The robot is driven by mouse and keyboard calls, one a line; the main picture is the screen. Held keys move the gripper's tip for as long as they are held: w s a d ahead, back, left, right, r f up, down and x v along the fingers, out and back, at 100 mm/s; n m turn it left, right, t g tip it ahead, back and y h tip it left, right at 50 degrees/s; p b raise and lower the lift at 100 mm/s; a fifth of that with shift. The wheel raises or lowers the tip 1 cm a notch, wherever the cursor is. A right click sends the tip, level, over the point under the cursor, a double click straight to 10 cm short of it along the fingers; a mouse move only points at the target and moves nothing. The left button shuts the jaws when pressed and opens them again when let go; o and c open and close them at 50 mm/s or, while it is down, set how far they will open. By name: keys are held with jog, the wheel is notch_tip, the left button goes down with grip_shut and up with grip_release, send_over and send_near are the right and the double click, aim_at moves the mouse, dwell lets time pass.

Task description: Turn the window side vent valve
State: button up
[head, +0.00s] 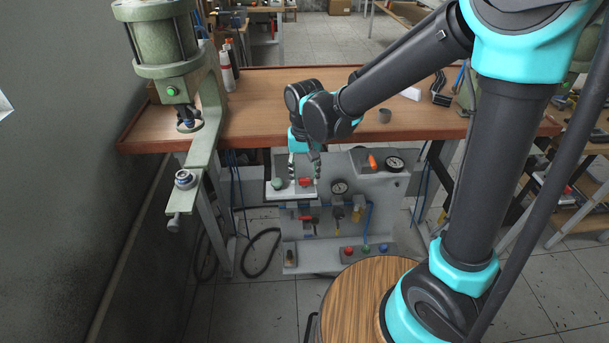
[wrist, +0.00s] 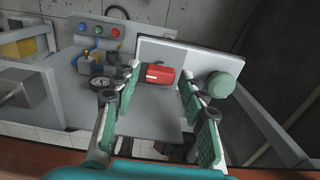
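A red valve handle (head: 305,182) sits near the top left of the grey pneumatic panel (head: 365,185) below the bench. It also shows in the wrist view (wrist: 160,74), lying crosswise just beyond and between the fingertips. My gripper (head: 304,176) is open and points down over this red handle; its green-padded fingers (wrist: 160,80) show apart on either side. I cannot tell whether they touch it. A round green knob (wrist: 221,84) is just right of the right finger in the wrist view. An orange handle (head: 373,162) is at the panel's right side. No label marks the window side.
The wooden bench top (head: 250,95) overhangs the panel. A green press (head: 160,60) stands at the left. Gauges (head: 395,163), fittings and coloured buttons (wrist: 98,30) crowd the panel. A wooden stool-like top (head: 350,300) is in front.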

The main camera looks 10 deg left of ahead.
aim_at(305, 178)
dwell(0.3)
notch_tip(305, 178, up, 12)
dwell(0.6)
jog(key=shift+s+d+f+m+t, duration=0.65)
jog(key=shift+d+f, duration=1.65)
jog(key=shift+d, duration=3.15)
jog(key=shift+s+d+f+m+t, duration=0.6)
jog(key=shift+d+f, duration=1.75)
jog(key=shift+d, duration=3.1)
jog(key=shift+s+d+f+m+t, duration=0.25)
jog(key=shift+s+d+f+t, duration=0.65)
jog(key=shift+d+f, duration=3)
jog(key=d+r, duration=0.3)
jog(key=shift+r, duration=0.15)
